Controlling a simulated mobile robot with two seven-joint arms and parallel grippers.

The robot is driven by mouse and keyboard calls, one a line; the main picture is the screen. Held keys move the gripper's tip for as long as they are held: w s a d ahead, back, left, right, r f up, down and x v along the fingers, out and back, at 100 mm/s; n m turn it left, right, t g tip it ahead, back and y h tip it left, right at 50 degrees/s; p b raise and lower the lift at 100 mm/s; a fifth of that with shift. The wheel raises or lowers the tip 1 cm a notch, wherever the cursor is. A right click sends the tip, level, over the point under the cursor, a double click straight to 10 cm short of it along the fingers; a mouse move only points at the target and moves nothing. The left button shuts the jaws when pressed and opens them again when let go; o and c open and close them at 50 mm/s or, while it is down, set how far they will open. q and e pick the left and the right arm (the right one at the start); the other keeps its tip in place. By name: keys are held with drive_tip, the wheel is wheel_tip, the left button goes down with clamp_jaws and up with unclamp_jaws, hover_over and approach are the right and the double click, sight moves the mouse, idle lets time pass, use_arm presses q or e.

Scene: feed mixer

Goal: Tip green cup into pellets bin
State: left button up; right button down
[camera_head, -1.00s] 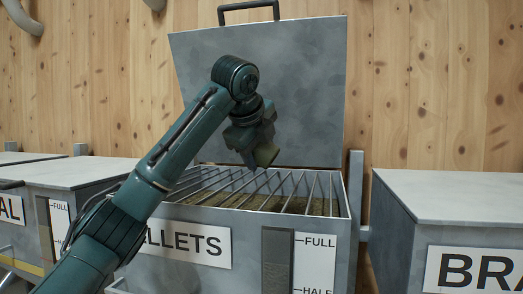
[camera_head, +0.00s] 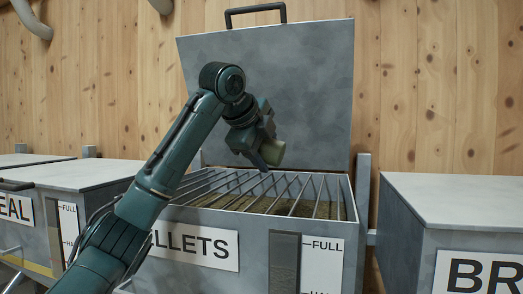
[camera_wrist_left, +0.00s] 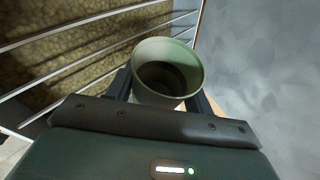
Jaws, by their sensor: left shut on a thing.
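The green cup (camera_head: 271,153) is held by my left gripper (camera_head: 262,160) above the pellets bin (camera_head: 345,235). In the left wrist view the cup (camera_wrist_left: 168,72) sits between both fingers, its open mouth in view and its inside dark; I cannot tell whether anything is in it. The left gripper (camera_wrist_left: 165,90) is shut on it. The bin's lid (camera_head: 290,90) stands open at the back. Metal bars (camera_head: 290,190) cross the bin's opening, with brown pellets (camera_head: 240,195) below them. The cup is above the bars, apart from them. My right gripper is not in view.
A closed bin (camera_head: 455,200) marked "BR…" stands to the right. Another closed bin (camera_head: 75,175) marked "…EAL" stands to the left. A plank wall (camera_head: 440,90) is behind. The raised lid is close behind the cup.

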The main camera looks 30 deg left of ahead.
use_arm(q)
drive_tip(key=shift+d+r+m+y, duration=0.15)
drive_tip(key=shift+m+y, duration=0.15)
drive_tip(key=shift+y, duration=0.2)
drive_tip(key=y, duration=0.1)
drive_tip(key=r+m+y, duration=0.1)
drive_tip(key=shift+m+g+y, duration=0.3)
drive_tip(key=shift+g+y, duration=0.1)
drive_tip(key=shift+r+m+y, duration=0.4)
drive_tip(key=shift+m+y, duration=0.3)
drive_tip(key=shift+y, duration=0.5)
drive_tip(key=shift+a+g, duration=0.2)
drive_tip(key=shift+g, duration=0.1)
drive_tip(key=m+y, duration=0.1)
drive_tip(key=a+m+y, duration=0.1)
drive_tip(key=y, duration=0.1)
drive_tip(key=m+y, duration=0.1)
drive_tip(key=shift+s+a+r+y, duration=0.15)
drive_tip(key=shift+s+a+y, duration=0.1)
drive_tip(key=shift+y, duration=0.15)
